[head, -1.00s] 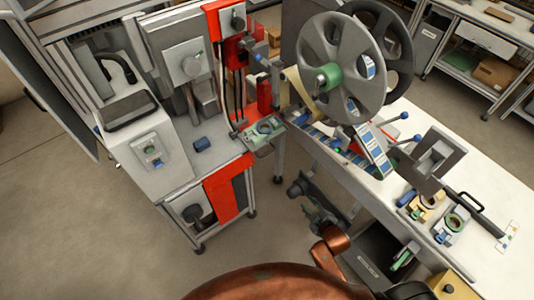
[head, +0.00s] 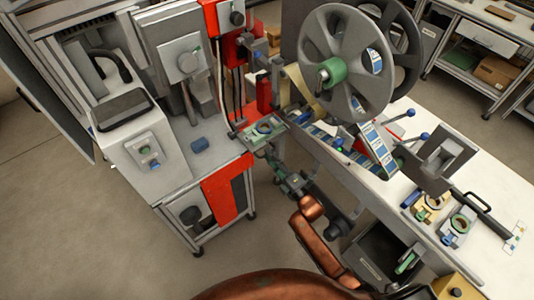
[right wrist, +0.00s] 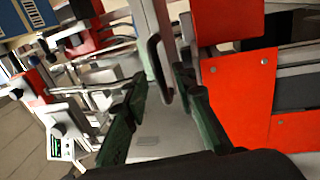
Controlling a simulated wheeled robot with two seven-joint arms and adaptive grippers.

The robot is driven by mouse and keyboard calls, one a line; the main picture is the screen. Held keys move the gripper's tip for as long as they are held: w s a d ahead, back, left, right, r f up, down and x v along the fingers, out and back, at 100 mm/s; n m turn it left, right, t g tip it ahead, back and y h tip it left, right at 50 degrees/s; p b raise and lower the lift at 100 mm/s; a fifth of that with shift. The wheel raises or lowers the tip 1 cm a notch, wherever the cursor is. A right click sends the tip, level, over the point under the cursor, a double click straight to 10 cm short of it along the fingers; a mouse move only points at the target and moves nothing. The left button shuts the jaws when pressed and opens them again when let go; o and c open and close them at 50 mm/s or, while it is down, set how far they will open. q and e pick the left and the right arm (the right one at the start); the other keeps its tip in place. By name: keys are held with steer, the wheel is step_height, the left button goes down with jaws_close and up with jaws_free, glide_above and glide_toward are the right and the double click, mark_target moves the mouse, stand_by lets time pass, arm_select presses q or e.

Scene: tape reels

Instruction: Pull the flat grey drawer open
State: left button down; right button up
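The flat grey drawer (head: 251,139) appears to be the shallow tray at the machine's right edge in the head view, with a green ring-like part on it. In the right wrist view a black bar handle (right wrist: 158,68) stands on a narrow grey front (right wrist: 149,22). My right gripper (head: 273,160) is just below the tray in the head view. In the right wrist view its dark green fingers (right wrist: 163,85) are apart, with the handle ahead between their tips. I see no clear contact. My left gripper is not in view.
Red panels (right wrist: 238,95) stand close on the right in the right wrist view. In the head view, a white table (head: 420,135) with a large grey reel (head: 345,40) lies right of the machine.

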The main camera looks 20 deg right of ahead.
steer(key=shift+x, duration=1)
jaws_close()
